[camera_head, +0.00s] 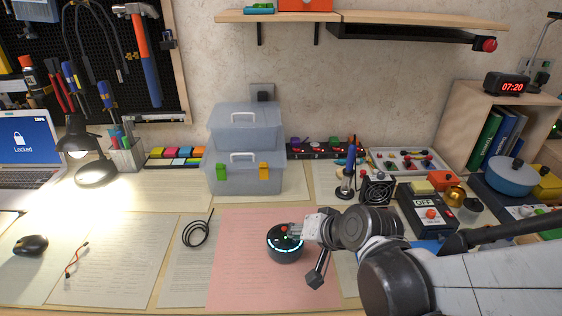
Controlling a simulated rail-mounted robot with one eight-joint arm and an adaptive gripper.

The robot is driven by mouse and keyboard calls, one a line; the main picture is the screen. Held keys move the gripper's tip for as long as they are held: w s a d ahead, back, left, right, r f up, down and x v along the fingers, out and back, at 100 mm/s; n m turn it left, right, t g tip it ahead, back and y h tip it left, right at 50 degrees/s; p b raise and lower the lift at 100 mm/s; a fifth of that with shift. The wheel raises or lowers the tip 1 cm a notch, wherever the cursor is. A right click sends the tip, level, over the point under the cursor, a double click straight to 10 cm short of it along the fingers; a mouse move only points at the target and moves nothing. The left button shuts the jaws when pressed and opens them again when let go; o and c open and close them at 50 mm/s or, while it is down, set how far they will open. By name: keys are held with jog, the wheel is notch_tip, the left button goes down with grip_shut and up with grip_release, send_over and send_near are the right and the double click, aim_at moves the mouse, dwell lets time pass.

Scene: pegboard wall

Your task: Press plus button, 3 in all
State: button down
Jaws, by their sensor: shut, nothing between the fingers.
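A round black device (284,250) with a glowing cyan ring stands on a pink sheet in the middle front of the desk. Its top carries a small red mark and a small green light; the plus sign itself is too small to make out. My gripper (293,231) reaches in from the right and is shut and empty. Its fingertips are over the right part of the device's top; I cannot tell whether they touch it. The gripper hides part of that top.
A coiled black cable (198,233) lies left of the device. Clear stacked boxes (243,165) stand behind it. A black fan box (377,191) and a box marked OFF (425,208) crowd the right.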

aim_at(296, 241)
jog(key=shift+r+p, duration=0.35)
jog(key=shift+r, duration=0.25)
jog(key=shift+r+p, duration=2.2)
jog(key=shift+r, duration=0.3)
notch_tip(296, 241, up, 4)
jog(key=p, duration=0.6)
jog(key=shift+f, duration=0.1)
jog(key=shift+f, duration=0.2)
notch_tip(296, 241, down, 8)
jog(key=b, duration=0.7)
jog(key=shift+f+b, duration=0.25)
jog(key=shift+b, duration=0.1)
jog(key=shift+f, duration=0.1)
dwell(1.0)
